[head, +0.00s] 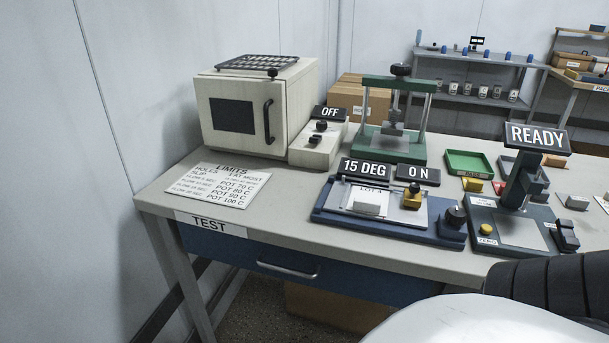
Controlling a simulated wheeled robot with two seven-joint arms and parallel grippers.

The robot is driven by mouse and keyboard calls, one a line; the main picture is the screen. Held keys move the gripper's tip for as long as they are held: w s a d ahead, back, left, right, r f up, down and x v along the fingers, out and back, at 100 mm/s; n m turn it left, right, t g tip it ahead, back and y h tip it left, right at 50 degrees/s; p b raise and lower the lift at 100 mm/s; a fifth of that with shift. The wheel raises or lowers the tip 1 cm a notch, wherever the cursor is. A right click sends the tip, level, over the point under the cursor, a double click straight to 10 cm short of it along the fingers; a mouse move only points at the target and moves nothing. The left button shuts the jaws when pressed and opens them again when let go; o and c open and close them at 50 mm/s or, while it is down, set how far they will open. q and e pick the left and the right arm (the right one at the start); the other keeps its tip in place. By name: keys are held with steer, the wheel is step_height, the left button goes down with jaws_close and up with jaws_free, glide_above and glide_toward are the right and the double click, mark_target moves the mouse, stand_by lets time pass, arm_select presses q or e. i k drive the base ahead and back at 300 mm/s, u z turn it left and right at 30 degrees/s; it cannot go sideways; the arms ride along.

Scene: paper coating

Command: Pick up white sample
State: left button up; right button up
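A white block (367,203), which looks like the white sample, lies on the pale plate of a blue test device (400,232). That device carries signs reading "15 DEG" and "ON". Neither of my grippers shows in the head view. A dark ribbed part, probably of my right arm, comes in at the lower right edge.
The device stands on the TEST table (300,190). Behind it are a white oven (232,110), a switch box (318,143) marked "OFF" and a green press (390,120). To its right are a "READY" device (515,205) and a green tray (468,163). A limits card (218,186) lies left.

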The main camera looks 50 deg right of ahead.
mark_target(364, 200)
steer(key=u, duration=0.1)
steer(key=i, duration=1.1)
steer(key=z, duration=1.95)
